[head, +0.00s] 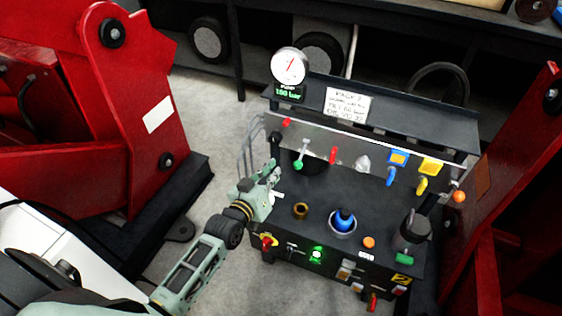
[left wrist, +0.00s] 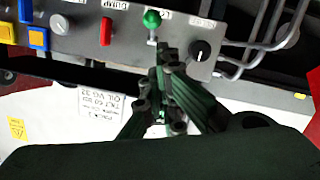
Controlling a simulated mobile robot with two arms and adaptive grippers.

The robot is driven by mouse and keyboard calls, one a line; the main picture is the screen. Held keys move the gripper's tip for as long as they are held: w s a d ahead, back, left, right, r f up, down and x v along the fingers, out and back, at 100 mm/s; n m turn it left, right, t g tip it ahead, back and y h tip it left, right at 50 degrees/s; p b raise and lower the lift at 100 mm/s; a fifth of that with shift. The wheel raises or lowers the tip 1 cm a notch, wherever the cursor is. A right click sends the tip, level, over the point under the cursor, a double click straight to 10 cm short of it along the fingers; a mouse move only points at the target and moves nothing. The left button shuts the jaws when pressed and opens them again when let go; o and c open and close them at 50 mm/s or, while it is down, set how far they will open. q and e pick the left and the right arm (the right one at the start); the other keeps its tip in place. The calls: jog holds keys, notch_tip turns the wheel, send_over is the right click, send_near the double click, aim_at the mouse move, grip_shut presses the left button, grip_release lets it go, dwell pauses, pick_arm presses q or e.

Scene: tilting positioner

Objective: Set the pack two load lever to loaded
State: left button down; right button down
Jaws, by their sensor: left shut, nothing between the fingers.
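The hydraulic pack (head: 320,226) carries a sign (head: 347,104) that seems to read PACK 2. On its sloped panel stands a lever with a green knob (head: 299,167); in the left wrist view this green knob (left wrist: 153,18) sits by a partly hidden label starting LO. My left gripper (head: 274,168) is shut and empty, just left of the green-knobbed lever in the head view. In the left wrist view its fingertips (left wrist: 165,52) are close to the lever's stem; whether they touch it I cannot tell. My right gripper is not in view.
A red lever (head: 334,156) stands beside the green one, with blue (head: 391,174) and yellow (head: 422,184) levers further right. A black knob (left wrist: 200,52) is on the green lever's other side. A round gauge (head: 290,67) stands above. Red machine frames flank the pack.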

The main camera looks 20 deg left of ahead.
pick_arm(q)
jog(key=s, duration=0.3)
jog(key=shift+s+a+f, duration=0.1)
jog(key=shift+a, duration=0.1)
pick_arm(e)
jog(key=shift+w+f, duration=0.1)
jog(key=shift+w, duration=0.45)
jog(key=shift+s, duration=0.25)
